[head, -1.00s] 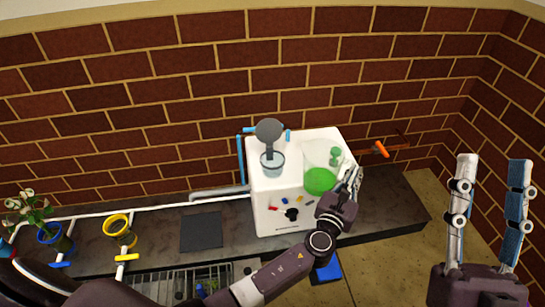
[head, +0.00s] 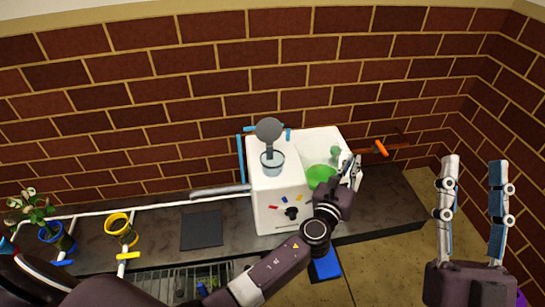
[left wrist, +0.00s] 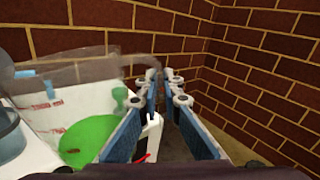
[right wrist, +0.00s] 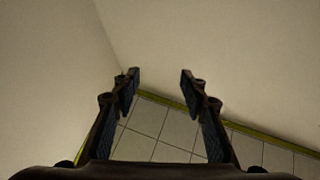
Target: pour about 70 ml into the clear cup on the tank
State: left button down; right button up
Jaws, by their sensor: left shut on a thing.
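The clear cup (head: 272,167) stands on the left part of the white tank (head: 278,200), below a grey disc on a stem (head: 268,132). A see-through vessel with green liquid (head: 320,174) is at the tank's right side; it also shows in the left wrist view (left wrist: 90,140). Its clear walls are hard to make out. My left gripper (head: 352,170) is at the vessel's right side, shut on what looks like its white handle (left wrist: 150,132); the fingers partly hide the grip. My right gripper (head: 472,168) is open and empty, far right of the tank.
An orange-handled thing (head: 380,148) is behind my left gripper. A yellow pot (head: 120,228), a potted plant (head: 40,208) and a dark mat (head: 202,230) are on the counter at left. Brick walls stand behind and at right.

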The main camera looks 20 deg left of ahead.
aim_at(330, 143)
pick_arm(q)
jog(key=shift+a+r+n, duration=0.6)
jog(key=shift+r+n, duration=0.1)
jog(key=shift+r, duration=0.1)
jog(key=a+n, duration=0.1)
jog(key=a+r+n, duration=0.1)
jog(key=a, duration=0.1)
jog(key=a+r+n+p, duration=0.1)
jog(key=shift+w+a+r+n, duration=0.1)
jog(key=shift+a+r+n, duration=0.1)
jog(key=shift+n, duration=0.2)
jog(key=a+r+n+y+p, duration=0.1)
jog(key=a+r+n+p, duration=0.2)
jog(key=a+n, duration=0.3)
jog(key=shift+r+n+t, duration=0.3)
jog(key=shift+r, duration=0.25)
pick_arm(e)
notch_tip(330, 143, down, 20)
jog(key=w+d+g+h, duration=0.2)
jog(key=g+h, duration=0.1)
jog(key=g, duration=0.8)
jog(key=shift+w+f+h, duration=0.25)
jog(key=shift+w+h, duration=0.05)
jog(key=shift+w, duration=0.05)
pick_arm(q)
jog(key=shift+w+r, duration=0.1)
pick_arm(e)
jog(key=shift+s+f, duration=0.15)
jog(key=shift+f, duration=0.15)
